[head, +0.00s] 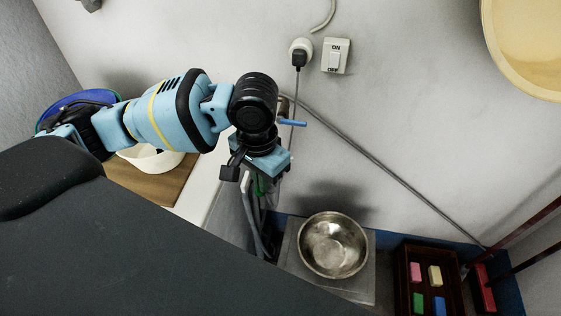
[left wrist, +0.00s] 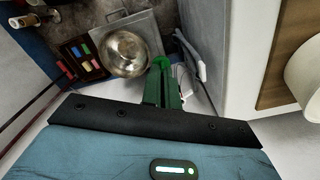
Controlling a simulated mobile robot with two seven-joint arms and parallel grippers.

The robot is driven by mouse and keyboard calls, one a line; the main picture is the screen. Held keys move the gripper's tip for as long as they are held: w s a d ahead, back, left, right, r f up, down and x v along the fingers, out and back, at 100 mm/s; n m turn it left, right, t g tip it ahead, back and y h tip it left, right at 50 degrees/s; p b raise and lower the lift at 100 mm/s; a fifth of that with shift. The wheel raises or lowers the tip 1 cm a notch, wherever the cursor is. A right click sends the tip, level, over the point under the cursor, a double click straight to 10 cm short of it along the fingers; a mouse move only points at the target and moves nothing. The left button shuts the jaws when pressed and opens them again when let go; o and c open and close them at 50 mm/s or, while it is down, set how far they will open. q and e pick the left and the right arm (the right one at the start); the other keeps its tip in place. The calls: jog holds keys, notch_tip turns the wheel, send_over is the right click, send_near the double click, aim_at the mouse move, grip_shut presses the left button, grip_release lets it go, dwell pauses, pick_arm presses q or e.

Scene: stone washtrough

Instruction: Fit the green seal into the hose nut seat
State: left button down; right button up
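My left gripper (head: 258,190) points down beside the wall, in front of the stone trough. In the left wrist view its two dark green fingers (left wrist: 163,88) are close together. The green seal (left wrist: 161,62) shows as a bright green round piece at their tips, and they appear shut on it. In the head view only a small bit of green (head: 259,186) shows under the gripper. A pale grey hose (left wrist: 187,55) hangs just beyond the fingertips. I cannot make out the hose nut seat; the gripper and arm hide that area in the head view. My right gripper is not in view.
A metal bowl (head: 333,244) stands on a grey slab (head: 298,275). A brown crate (head: 404,268) with several coloured blocks is to its right. A tap with a blue handle (head: 290,122) is behind the gripper. A white bowl (head: 150,158) sits on a wooden board (head: 163,189).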

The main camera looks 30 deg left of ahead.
pick_arm(q)
jog(key=w+f+m, duration=0.1)
jog(key=f+m, duration=0.2)
jog(key=m, duration=1.4)
jog(key=w+d+f+m, duration=0.1)
jog(key=w+f+m, duration=0.1)
jog(key=m, duration=1.5)
jog(key=shift+f+m+b, duration=0.4)
jog(key=shift+f+b, duration=0.05)
jog(key=shift+f, duration=0.15)
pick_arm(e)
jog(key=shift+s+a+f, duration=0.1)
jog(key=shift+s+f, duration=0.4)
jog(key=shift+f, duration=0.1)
